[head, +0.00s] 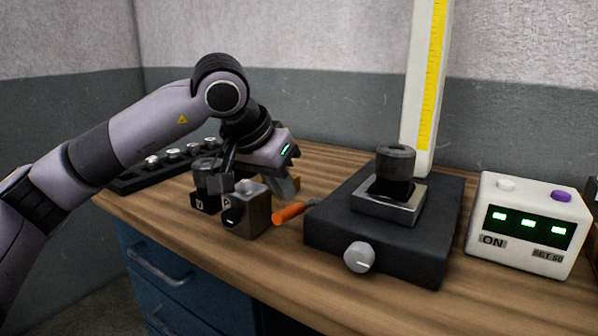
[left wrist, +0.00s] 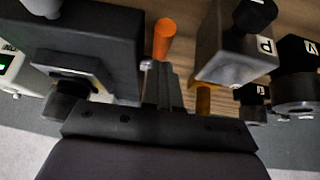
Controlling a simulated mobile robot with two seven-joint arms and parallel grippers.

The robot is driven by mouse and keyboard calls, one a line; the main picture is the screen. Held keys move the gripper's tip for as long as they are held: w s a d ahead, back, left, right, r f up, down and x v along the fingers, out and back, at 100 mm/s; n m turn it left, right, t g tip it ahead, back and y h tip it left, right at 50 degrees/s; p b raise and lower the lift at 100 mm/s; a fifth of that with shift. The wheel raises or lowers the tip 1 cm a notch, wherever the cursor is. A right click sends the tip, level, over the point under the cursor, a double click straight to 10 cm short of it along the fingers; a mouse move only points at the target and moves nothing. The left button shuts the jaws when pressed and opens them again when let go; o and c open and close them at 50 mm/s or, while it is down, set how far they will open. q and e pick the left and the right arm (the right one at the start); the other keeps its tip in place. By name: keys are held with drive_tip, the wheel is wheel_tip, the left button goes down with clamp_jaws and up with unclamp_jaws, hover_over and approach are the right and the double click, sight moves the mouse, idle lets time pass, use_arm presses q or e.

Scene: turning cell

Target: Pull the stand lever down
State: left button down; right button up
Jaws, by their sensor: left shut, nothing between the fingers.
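The stand lever has an orange grip (head: 288,214) on a thin dark rod at the left side of the black stand (head: 335,228). In the head view it points toward the front left, low over the bench. My left gripper (head: 291,190) is behind and above the grip, pointing down. In the left wrist view my left gripper (left wrist: 167,78) is shut and empty, its fingers between the stand and a grey block. The orange grip (left wrist: 164,38) shows just beyond the fingertips; whether they touch cannot be told. My right gripper is not in view.
A grey metal block (head: 247,212) and a dark block (head: 205,198) stand left of the lever. A white box with green displays (head: 525,225) stands right of the stand. A yellow-scaled column (head: 431,90) rises behind. Bare bench lies in front.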

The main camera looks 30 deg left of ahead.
use_arm(q)
drive_tip(key=shift+s+f+t+b, duration=0.35)
drive_tip(key=shift+f+t+b, duration=0.3)
drive_tip(key=shift+b, duration=0.6)
drive_tip(key=shift+s, duration=0.1)
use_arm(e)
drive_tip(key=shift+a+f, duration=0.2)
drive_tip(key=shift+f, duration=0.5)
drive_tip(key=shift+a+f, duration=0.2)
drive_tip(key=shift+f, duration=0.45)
use_arm(q)
drive_tip(key=shift+f, duration=0.1)
drive_tip(key=shift+r, duration=0.4)
drive_tip(key=w+r+p+v, duration=0.1)
drive_tip(key=p+v, duration=0.3)
drive_tip(key=v, duration=0.8)
drive_tip(key=shift+w+a+r, duration=0.3)
drive_tip(key=shift+w+r, duration=0.1)
drive_tip(key=shift+w, duration=0.1)
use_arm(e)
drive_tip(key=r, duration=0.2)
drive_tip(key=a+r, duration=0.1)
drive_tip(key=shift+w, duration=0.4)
